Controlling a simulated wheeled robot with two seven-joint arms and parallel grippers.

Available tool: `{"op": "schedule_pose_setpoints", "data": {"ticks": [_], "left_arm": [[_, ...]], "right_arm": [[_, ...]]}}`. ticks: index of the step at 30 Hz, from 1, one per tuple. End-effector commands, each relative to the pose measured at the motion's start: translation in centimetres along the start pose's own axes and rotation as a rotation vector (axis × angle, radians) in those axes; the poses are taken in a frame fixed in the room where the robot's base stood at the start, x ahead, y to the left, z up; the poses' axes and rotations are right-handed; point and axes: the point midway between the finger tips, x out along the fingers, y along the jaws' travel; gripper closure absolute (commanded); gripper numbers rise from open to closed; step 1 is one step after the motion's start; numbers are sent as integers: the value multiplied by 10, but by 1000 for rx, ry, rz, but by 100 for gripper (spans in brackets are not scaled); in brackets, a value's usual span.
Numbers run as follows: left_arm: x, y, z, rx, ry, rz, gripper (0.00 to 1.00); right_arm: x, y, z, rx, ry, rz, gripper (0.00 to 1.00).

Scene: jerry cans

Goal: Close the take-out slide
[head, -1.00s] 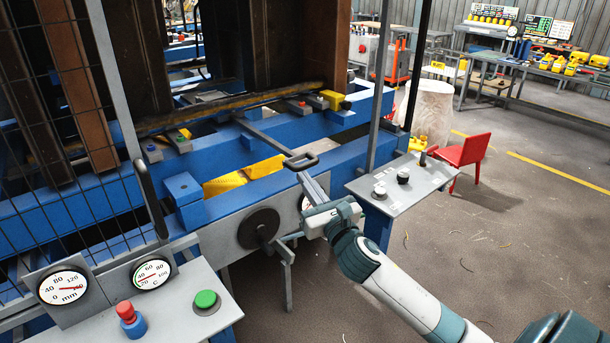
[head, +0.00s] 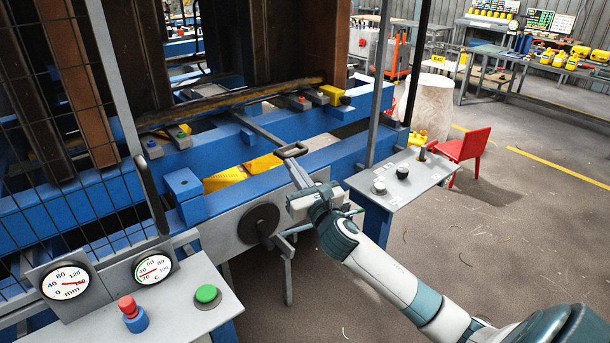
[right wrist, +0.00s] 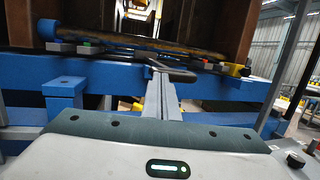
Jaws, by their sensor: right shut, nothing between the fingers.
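The take-out slide is a grey bar (head: 262,130) running out of the blue machine frame, with a dark loop handle (head: 290,150) at its near end. The handle also shows in the right wrist view (right wrist: 168,74), just beyond the fingertips. My right gripper (head: 292,163) is shut and empty, its long grey fingers pointing at the machine. Its tips are at the near side of the handle and appear to touch it. In the right wrist view the closed fingers (right wrist: 160,92) partly cover the bar behind. My left gripper is not in view.
A grey shelf with knobs (head: 410,178) stands just right of my right gripper. A round dark disc (head: 258,224) is below left. A control panel with red and green buttons (head: 180,305) is at lower left. A wire mesh guard and a dark vertical handle (head: 152,195) stand at left.

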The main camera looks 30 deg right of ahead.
Motion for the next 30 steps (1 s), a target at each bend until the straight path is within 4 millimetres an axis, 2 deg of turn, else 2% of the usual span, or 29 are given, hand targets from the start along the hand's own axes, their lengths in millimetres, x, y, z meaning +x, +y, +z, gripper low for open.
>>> {"op": "schedule_pose_setpoints", "data": {"ticks": [1,12,18,22,30], "left_arm": [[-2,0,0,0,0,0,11],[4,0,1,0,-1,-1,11],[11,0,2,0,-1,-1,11],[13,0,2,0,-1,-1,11],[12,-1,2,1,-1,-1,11]], "right_arm": [[13,2,1,-1,-3,-1,100],[102,21,-16,-2,-4,-3,100],[137,30,-23,0,-2,-2,100],[150,33,-25,0,-2,-2,100],[148,32,-25,0,-1,-1,100]]}}
